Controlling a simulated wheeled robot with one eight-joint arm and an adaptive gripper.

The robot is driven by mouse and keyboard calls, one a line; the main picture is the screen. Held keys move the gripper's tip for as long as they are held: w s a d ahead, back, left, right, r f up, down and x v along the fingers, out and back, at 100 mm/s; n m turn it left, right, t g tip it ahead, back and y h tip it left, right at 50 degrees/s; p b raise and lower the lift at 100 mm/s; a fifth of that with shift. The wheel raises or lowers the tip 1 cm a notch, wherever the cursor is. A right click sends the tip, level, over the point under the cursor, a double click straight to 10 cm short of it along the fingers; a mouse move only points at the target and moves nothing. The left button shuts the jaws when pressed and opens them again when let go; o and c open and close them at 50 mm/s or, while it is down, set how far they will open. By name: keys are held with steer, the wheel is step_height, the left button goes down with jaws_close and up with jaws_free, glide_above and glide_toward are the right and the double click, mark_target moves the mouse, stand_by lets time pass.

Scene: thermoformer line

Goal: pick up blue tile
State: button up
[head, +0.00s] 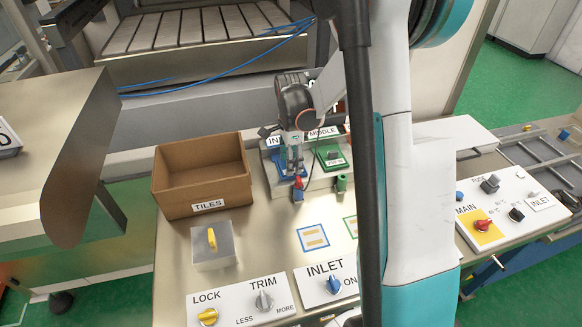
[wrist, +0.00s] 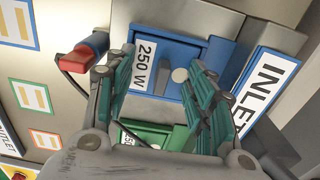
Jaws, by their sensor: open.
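The blue tile (wrist: 213,52) sits at the inlet place of the rack, with a white "250 W" label and a grey raised bar on its face. In the head view the blue tile (head: 280,170) shows partly, behind my gripper (head: 295,165). My gripper (wrist: 160,72) is open, its two fingers apart over the tile's face in the wrist view. The fingers hide parts of the tile, and I cannot tell whether they touch it. Nothing is held.
A green tile (head: 333,155) sits right of the blue one. A red and blue plug (wrist: 83,55) with a cable lies close to one finger. The open brown box (head: 202,207) marked "TILES" stands left. Switch panels and coloured outlined squares are in front.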

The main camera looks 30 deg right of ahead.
steer(key=shift+s+f, duration=0.1)
steer(key=shift+s, duration=0.05)
jaws_close()
steer(key=shift+f, duration=0.1)
stand_by(0.4)
